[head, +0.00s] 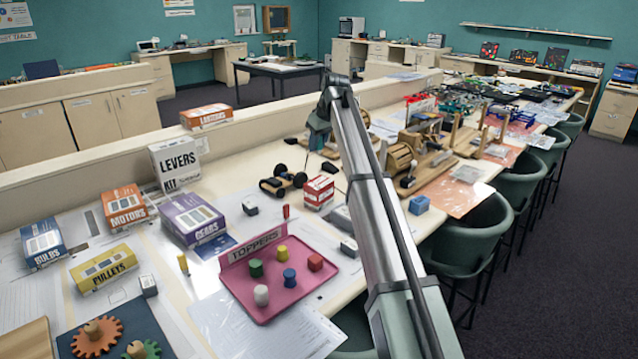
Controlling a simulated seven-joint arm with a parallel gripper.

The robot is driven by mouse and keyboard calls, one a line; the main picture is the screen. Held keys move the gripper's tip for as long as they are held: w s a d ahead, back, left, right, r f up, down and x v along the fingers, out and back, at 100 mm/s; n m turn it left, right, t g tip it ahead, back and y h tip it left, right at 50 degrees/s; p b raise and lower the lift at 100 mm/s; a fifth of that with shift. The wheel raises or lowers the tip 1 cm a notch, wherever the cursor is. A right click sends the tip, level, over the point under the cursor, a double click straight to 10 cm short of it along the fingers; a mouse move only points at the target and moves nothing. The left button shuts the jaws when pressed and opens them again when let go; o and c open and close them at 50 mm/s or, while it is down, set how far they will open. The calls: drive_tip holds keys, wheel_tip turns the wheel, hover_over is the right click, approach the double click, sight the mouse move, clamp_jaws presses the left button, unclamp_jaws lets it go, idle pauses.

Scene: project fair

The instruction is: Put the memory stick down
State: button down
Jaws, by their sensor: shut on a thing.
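My gripper (318,146) hangs down from the bent end of my arm, above the middle of the long table, behind the small wheeled car. It is small and partly dark in the head view. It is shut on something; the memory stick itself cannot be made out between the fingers. A small dark piece (330,168) lies on the table just below the gripper, and I cannot tell what it is.
A black wheeled car (283,181) and a red-and-white box (319,192) stand near the gripper. Wooden machines (400,158) stand to its right. A pink TOPPERS tray (323,283) and kit boxes (175,163) are on the left. Chairs (468,236) line the right edge.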

sight(314, 179)
drive_tip(key=shift+f+n, duration=0.15)
drive_tip(key=shift+n, duration=0.25)
drive_tip(key=shift+f, duration=4.85)
drive_tip(key=shift+f, duration=0.15)
drive_tip(key=c, duration=0.9)
unclamp_jaws()
drive_tip(key=v, duration=1.2)
drive_tip(key=shift+d, duration=0.15)
drive_tip(key=shift+w, duration=0.1)
